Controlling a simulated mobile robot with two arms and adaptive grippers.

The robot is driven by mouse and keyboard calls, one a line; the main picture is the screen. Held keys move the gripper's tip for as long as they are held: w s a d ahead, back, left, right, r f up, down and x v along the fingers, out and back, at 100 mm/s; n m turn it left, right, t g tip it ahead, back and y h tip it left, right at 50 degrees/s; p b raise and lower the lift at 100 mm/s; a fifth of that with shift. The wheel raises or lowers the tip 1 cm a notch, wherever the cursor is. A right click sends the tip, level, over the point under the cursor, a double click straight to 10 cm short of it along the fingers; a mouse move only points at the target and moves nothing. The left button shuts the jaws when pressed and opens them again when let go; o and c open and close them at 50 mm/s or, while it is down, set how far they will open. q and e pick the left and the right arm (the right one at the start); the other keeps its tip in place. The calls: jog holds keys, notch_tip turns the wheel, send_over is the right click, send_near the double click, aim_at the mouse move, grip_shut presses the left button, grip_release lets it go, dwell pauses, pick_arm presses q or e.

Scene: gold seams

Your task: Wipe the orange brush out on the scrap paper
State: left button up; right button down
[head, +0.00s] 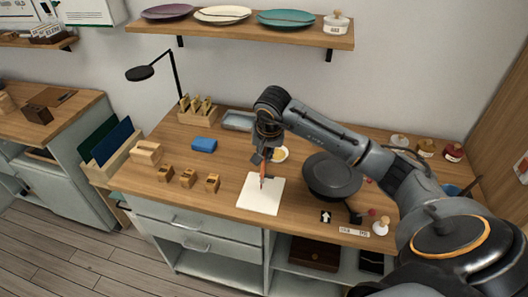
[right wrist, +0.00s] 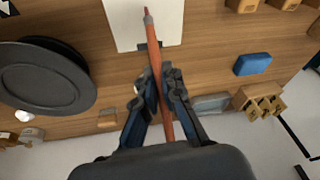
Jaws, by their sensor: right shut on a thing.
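My right gripper (head: 265,156) is shut on the orange brush (head: 263,172) above the back part of the scrap paper (head: 260,198). The paper is a white sheet lying flat on the wooden worktop. In the right wrist view the brush (right wrist: 155,55) runs between the two fingers (right wrist: 162,82), with its dark tip over the paper (right wrist: 117,22). In the head view the brush points down, and its tip appears at or just above the sheet; I cannot tell if it touches. No clear mark shows on the paper. My left gripper is not in view.
A dark round turntable-like disc (head: 332,177) stands right of the paper, and a small pale dish (head: 280,155) sits behind it. Several small wooden blocks (head: 188,178) and a blue block (head: 204,145) lie to the left. A lamp (head: 141,73) stands at the back left.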

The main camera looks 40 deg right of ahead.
jog(key=shift+a, duration=0.1)
jog(key=shift+w+a, duration=0.1)
jog(key=shift+a, duration=0.15)
jog(key=shift+w+a, duration=0.2)
jog(key=shift+a, duration=1.15)
jog(key=shift+w+a, duration=0.2)
jog(key=shift+a, duration=1.1)
jog(key=shift+f+b, duration=1.25)
jog(key=shift+f, duration=0.15)
jog(key=shift+s+d, duration=0.1)
